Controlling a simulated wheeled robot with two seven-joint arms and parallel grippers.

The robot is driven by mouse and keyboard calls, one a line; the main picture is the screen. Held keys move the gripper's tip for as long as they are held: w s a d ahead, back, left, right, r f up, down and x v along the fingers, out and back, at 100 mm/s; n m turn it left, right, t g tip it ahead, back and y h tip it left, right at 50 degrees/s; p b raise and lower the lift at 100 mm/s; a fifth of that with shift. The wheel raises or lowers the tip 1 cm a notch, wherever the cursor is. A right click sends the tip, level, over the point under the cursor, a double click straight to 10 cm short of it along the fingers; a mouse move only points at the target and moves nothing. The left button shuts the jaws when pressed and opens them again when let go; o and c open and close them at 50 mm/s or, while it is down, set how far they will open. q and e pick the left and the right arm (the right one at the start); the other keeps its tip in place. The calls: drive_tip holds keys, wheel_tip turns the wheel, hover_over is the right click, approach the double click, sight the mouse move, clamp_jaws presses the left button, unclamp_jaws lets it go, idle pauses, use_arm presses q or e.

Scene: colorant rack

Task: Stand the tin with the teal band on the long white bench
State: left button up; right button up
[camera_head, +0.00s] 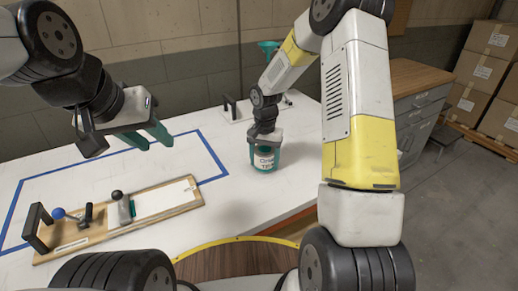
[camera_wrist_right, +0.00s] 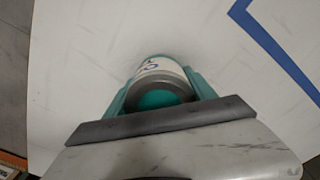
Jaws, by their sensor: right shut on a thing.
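The tin (camera_head: 264,159) has a white label with dark lettering and teal at its lower edge. My right gripper (camera_head: 265,146) is shut around it from above, and the tin looks upright over the long white bench (camera_head: 225,190). I cannot tell whether its base touches the bench. In the right wrist view the tin (camera_wrist_right: 160,85) sits between the teal fingers, showing a grey rim and a teal end; its far side is hidden. My left gripper (camera_head: 148,137) is open and empty above the left part of the bench.
A wooden board (camera_head: 75,247) with clamps lies on the bench at the left, partly inside a blue tape outline (camera_head: 212,158). A white fixture with a black handle (camera_head: 231,105) stands at the back. A wooden-topped cabinet (camera_head: 420,100) and cartons (camera_head: 485,75) are at right. Bench around the tin is clear.

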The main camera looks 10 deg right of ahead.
drive_tip(key=shift+f, duration=0.15)
drive_tip(key=o, duration=1.5)
wheel_tip(320, 180, up, 12)
drive_tip(key=shift+r, duration=0.1)
drive_tip(key=s+d+r+n+t, duration=0.3)
drive_tip(key=s+r, duration=0.9)
drive_tip(key=r, duration=0.1)
drive_tip(key=shift+s+r+n+t+y, duration=0.35)
drive_tip(key=shift+s+r+t, duration=0.15)
drive_tip(key=shift+s, duration=1.65)
drive_tip(key=shift+s+r+n+t+y, duration=0.4)
drive_tip(key=shift+s+t, duration=0.15)
drive_tip(key=shift+s, duration=1.55)
drive_tip(key=shift+s+r+n+t+y, duration=0.35)
drive_tip(key=shift+s+r+t, duration=0.15)
drive_tip(key=shift+s, duration=1.65)
